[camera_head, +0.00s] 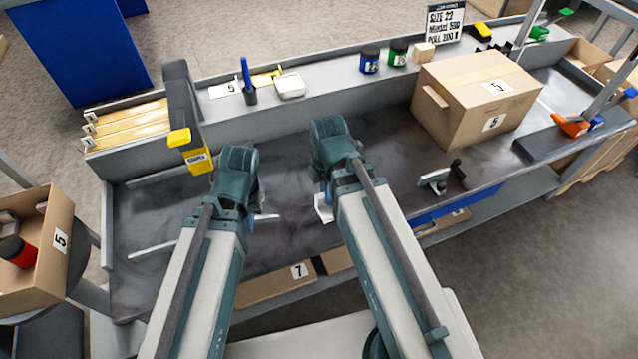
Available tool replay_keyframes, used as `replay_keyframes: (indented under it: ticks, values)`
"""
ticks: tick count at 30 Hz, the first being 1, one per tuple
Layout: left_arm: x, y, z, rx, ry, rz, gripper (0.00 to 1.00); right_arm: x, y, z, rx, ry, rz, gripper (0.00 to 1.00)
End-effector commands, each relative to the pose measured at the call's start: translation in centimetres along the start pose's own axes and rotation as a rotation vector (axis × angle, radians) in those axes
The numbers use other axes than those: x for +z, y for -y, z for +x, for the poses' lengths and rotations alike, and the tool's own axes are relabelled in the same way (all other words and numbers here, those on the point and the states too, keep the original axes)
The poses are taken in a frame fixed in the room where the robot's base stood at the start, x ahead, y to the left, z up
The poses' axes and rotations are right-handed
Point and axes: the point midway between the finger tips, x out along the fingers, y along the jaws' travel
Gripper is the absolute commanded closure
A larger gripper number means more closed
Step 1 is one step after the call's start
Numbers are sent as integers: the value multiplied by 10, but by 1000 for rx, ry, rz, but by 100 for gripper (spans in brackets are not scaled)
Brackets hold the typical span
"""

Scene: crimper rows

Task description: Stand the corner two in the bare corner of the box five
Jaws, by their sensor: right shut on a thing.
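An open cardboard box marked 5 (60,242) stands at the far left, partly cut off by the picture's edge. A red can with a black lid (20,252) and a brownish piece show in it, and its near inside corners are hidden. My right gripper (323,208) is over the middle of the bench, shut on a small white piece (321,204). The arm covers most of this piece, so I cannot tell if it is the corner two. My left gripper (252,217) is low over the bench, left of the right one, and its fingers are mostly hidden.
A closed carton, also marked 5 (470,100), stands on the bench (385,200) at the right. A yellow and grey taper-like post (190,145) rises at the left. Jars (370,60), a white dish (290,85) and a sign (445,24) stand on the back shelf.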

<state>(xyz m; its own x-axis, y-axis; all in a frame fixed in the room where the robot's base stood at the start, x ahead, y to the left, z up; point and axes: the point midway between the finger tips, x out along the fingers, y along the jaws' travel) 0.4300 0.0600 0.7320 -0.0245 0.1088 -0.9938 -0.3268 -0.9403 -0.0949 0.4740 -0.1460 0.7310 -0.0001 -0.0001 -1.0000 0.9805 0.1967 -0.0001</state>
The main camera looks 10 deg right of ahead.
Motion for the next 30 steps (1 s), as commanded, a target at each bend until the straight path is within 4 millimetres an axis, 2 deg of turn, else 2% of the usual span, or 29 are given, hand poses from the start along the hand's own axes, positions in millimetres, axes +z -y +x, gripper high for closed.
replay_keyframes:
  ticks: [4, 8, 21, 25, 30]
  values:
    - [0, 1, -8, 0, 0, 0, 100, 0, 0, -8, 0, 0, 0, 100]
    - [2, 2, -26, 0, 0, 0, 100, 0, 0, -26, 0, 0, 0, 100]
    - [8, 13, -136, 0, 0, -1, 100, 0, 0, -137, 0, 0, 0, 100]
    - [9, 14, -150, 0, 0, -1, 100, 0, 0, -151, 0, 0, 0, 100]
    - [9, 14, -148, 0, 0, -1, 100, 0, 0, -150, 0, 0, 0, 100]
